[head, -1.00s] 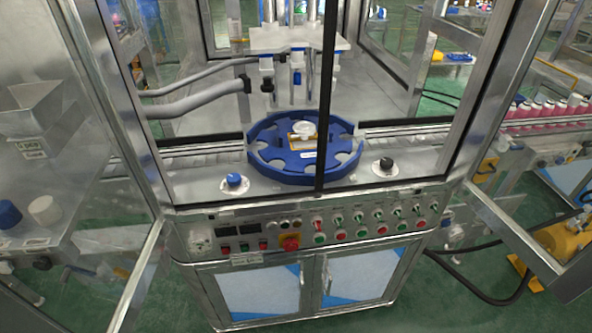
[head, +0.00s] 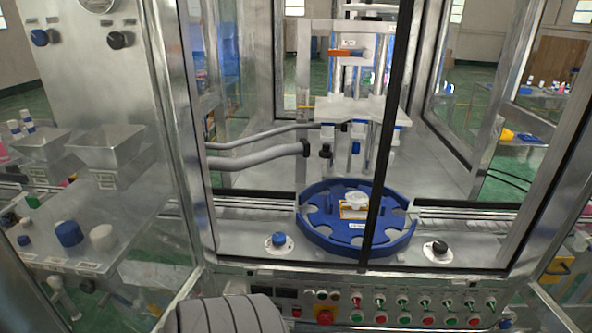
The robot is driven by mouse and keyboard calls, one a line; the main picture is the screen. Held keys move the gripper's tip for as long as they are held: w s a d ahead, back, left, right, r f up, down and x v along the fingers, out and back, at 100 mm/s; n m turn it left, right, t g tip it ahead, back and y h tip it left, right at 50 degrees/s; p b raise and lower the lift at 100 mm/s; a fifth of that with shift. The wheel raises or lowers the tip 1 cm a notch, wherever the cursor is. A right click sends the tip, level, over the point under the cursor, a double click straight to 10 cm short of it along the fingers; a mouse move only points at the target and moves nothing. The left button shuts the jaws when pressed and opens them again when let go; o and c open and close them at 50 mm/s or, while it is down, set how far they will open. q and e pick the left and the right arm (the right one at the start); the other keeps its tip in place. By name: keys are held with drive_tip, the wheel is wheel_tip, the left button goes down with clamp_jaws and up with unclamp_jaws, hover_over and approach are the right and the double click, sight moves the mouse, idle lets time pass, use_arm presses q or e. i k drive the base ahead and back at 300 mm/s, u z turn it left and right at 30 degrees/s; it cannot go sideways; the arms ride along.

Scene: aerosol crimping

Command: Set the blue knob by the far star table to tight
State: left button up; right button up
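A blue knob (head: 279,240) sits on a round white base on the metal deck, left of the blue star table (head: 320,240). Its pointer setting is too small to read. A black knob (head: 438,248) sits on the deck to the right of the star table. A second blue knob (head: 40,37) is on the upper left panel, beside another black knob (head: 120,40). No fingers of either gripper show in the head view.
Dark frame posts and clear panes enclose the star table. A button panel (head: 420,305) runs below the deck. Metal hoppers (head: 110,152) and loose blue and white caps (head: 69,234) are at the left. Grey hoses (head: 255,157) run behind the deck.

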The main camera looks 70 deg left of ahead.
sight(279, 239)
drive_tip(key=i, duration=1.05)
drive_tip(key=u, duration=2.5)
